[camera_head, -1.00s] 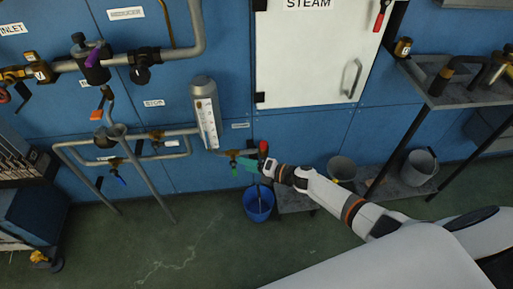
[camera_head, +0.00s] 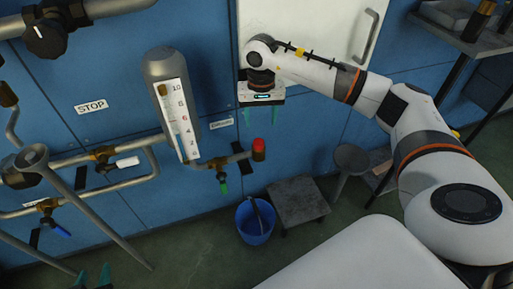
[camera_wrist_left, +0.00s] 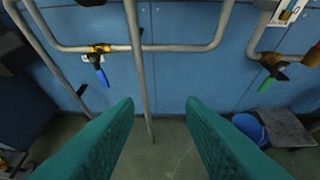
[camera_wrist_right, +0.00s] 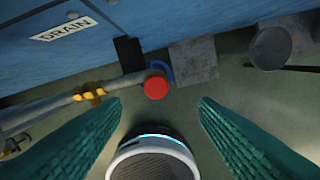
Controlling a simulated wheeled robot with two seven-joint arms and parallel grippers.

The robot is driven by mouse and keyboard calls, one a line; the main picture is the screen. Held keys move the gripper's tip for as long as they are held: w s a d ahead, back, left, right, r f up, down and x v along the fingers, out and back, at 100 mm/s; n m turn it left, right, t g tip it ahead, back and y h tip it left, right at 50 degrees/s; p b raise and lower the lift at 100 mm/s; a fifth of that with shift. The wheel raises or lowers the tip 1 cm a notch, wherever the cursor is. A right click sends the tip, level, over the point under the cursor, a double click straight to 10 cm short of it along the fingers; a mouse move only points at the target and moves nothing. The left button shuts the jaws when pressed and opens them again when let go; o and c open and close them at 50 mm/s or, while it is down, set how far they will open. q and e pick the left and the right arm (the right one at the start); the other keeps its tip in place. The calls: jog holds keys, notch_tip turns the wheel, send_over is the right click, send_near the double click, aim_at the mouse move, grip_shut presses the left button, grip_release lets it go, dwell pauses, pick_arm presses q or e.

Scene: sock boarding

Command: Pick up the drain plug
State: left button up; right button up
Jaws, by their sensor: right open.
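The drain plug (camera_head: 259,149) is a red cap on the end of the short drain pipe (camera_head: 240,157), right of the level gauge. It also shows in the right wrist view (camera_wrist_right: 156,87), between and beyond the fingertips. My right gripper (camera_head: 264,115) is open and empty, pointing down just above the plug and apart from it. In its wrist view, the fingers (camera_wrist_right: 160,102) stand wide apart. My left gripper (camera_head: 91,275) is at the bottom left of the head view, with only its tips showing. It is open and empty in the left wrist view (camera_wrist_left: 162,102).
A green-handled valve (camera_head: 222,183) hangs from the drain pipe. The level gauge (camera_head: 176,100) stands left of it. A blue bucket (camera_head: 255,222) and a grey low stool (camera_head: 298,203) stand below. The DRAIN label (camera_wrist_right: 65,28) is on the blue wall.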

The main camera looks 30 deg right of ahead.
aim_at(258, 141)
notch_tip(258, 141, down, 3)
jog(key=shift+r, duration=0.1)
jog(key=shift+a+f+b, duration=0.1)
jog(key=shift+f+b, duration=0.35)
jog(key=shift+f, duration=0.35)
notch_tip(258, 141, down, 4)
jog(key=shift+w+a+r+b, duration=0.1)
jog(key=shift+w+a+b, duration=0.05)
jog(key=shift+b, duration=0.5)
jog(key=shift+f, duration=0.25)
pick_arm(q)
jog(key=w+d+r+t+h, duration=0.2)
jog(key=w+r+t, duration=0.1)
jog(key=r+t, duration=0.3)
notch_tip(258, 141, up, 3)
jog(key=shift+w+d+f+t, duration=0.1)
jog(key=shift+w+d+t, duration=0.1)
jog(key=shift+w+t, duration=0.15)
pick_arm(e)
jog(key=c, duration=1.1)
